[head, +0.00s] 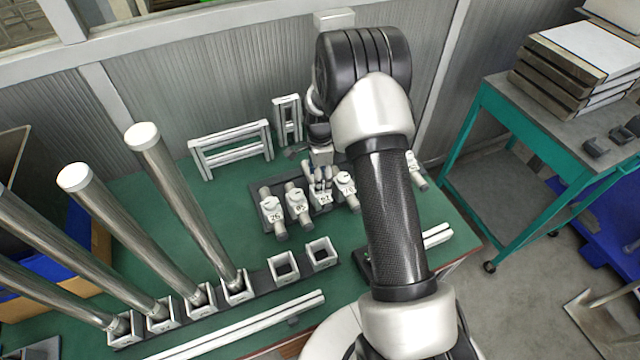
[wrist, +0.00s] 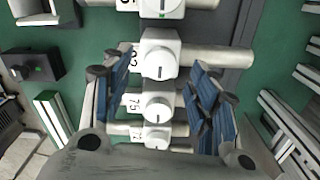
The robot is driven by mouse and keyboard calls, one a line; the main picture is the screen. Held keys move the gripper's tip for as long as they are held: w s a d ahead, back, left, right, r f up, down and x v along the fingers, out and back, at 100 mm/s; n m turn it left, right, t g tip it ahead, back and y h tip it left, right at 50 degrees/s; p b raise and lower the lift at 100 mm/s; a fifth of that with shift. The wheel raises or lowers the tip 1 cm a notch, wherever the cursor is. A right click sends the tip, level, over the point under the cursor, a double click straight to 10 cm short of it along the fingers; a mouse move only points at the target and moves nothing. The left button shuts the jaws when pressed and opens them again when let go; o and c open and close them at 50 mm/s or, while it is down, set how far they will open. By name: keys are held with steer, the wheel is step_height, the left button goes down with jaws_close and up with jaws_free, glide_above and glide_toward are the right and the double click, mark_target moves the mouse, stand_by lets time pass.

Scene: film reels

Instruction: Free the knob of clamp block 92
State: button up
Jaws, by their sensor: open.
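Clamp block 92 (head: 320,197) stands in a row of similar pale blocks on a dark base. In the wrist view, block 92 (wrist: 171,43) has a round white knob (wrist: 159,72) with a dark line running up and down the picture. My gripper (head: 321,176) is over this block in the head view and covers part of it. In the wrist view my gripper (wrist: 163,70) is open, with blue-padded fingers to the left and right of the knob and nothing held. I cannot tell whether the fingers touch it.
Block 75 (wrist: 158,106) and a further block are close below block 92 in the wrist view. Blocks 85 (head: 297,203) and 26 (head: 270,211) stand to the left in the head view. Square holders (head: 284,268) are in front.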

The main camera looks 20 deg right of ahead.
steer(key=shift+f, duration=1.25)
steer(key=shift+c, duration=0.3)
steer(key=c, duration=1)
